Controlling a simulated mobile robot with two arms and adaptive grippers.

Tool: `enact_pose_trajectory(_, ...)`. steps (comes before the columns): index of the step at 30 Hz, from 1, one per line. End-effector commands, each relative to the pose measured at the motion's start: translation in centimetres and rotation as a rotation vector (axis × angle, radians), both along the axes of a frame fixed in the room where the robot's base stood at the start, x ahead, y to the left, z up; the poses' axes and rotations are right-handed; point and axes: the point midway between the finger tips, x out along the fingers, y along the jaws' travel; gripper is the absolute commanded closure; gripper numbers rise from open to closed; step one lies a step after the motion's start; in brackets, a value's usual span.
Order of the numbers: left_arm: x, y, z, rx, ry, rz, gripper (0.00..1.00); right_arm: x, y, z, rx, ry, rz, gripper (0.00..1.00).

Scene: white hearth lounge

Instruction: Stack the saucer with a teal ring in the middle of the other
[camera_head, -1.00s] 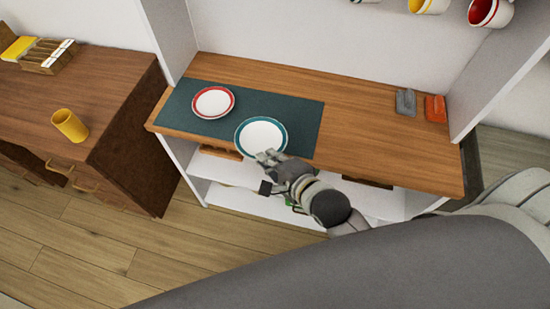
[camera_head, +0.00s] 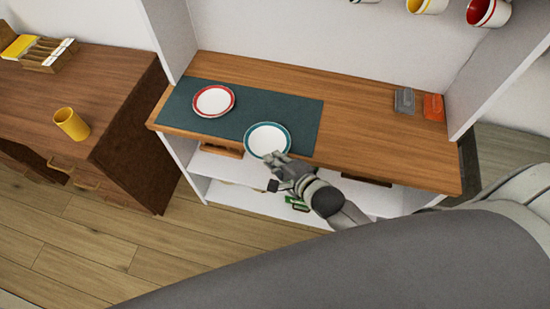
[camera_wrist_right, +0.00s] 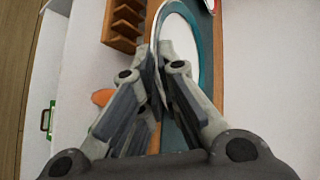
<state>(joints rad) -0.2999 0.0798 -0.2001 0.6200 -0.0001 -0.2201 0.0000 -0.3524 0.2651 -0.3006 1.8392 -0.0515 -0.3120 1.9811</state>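The saucer with a teal ring (camera_head: 267,138) is at the front edge of the dark green mat. The other saucer, with a red ring (camera_head: 213,101), lies flat on the mat to its left; the two are apart. My right gripper (camera_head: 274,159) is at the front rim of the teal-ringed saucer. In the right wrist view its fingers (camera_wrist_right: 160,65) are close together on the rim of the teal-ringed saucer (camera_wrist_right: 181,22). Whether that saucer touches the mat is hard to tell. My left gripper is not in view.
The mat (camera_head: 290,112) lies on a wooden shelf top (camera_head: 370,140) with white side walls. A grey item (camera_head: 404,100) and an orange item (camera_head: 433,107) stand at the right. Mugs hang above. A yellow cup (camera_head: 71,124) stands on the left cabinet.

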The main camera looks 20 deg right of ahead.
Motion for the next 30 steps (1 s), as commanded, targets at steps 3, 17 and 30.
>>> enact_pose_trajectory(3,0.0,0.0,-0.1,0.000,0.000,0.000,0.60,0.0,0.0,-0.1,0.000,-0.001,0.000,1.00)
enact_pose_trajectory(17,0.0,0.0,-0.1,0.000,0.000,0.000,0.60,0.0,0.0,-0.2,-0.001,0.001,0.001,0.73)
enact_pose_trajectory(30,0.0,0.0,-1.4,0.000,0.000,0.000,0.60,-2.2,-0.7,0.5,0.000,0.002,0.000,0.73)
